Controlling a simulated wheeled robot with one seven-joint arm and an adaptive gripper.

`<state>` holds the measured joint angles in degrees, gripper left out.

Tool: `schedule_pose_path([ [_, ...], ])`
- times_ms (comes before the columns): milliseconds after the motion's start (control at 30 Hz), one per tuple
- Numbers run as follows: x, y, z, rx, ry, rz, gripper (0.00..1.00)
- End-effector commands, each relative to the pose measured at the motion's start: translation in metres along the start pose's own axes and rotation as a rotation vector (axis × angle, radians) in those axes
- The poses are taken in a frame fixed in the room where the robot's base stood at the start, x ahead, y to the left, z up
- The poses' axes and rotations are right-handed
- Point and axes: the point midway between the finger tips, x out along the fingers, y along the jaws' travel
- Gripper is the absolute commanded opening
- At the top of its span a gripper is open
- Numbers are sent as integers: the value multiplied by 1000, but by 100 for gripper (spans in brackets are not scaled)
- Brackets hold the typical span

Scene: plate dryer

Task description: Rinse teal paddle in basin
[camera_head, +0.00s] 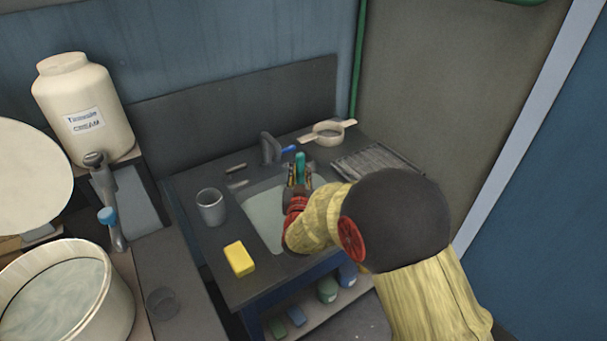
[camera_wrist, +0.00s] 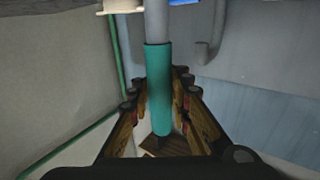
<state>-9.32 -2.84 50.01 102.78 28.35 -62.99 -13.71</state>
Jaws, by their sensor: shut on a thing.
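The teal paddle (camera_head: 300,167) shows in the head view as a short teal piece at my gripper (camera_head: 298,183), over the back right part of the basin (camera_head: 262,218). In the wrist view my gripper (camera_wrist: 158,92) is shut on the teal handle of the paddle (camera_wrist: 158,75), with brown finger pads on both sides. A grey shaft runs on from the handle to the top edge. The paddle's far end is out of view or hidden. My arm covers the basin's right side.
A grey tap (camera_head: 268,148) stands behind the basin. A grey cup (camera_head: 211,207) and yellow sponge (camera_head: 239,259) lie left of it. A ring with two handles (camera_head: 328,132) and a ribbed drainer (camera_head: 375,165) are at the back right.

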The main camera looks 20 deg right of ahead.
Motion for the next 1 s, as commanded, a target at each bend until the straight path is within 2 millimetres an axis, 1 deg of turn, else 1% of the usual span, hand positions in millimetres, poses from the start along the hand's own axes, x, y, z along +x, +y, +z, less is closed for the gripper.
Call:
schedule_pose_path([
  [167, 5, -4, 0, 0, 0, -1, 0],
  [533, 5, -4, -3, 0, 1, 0, 0],
  [1000, 5, -4, -41, 0, 1, 0, 0],
])
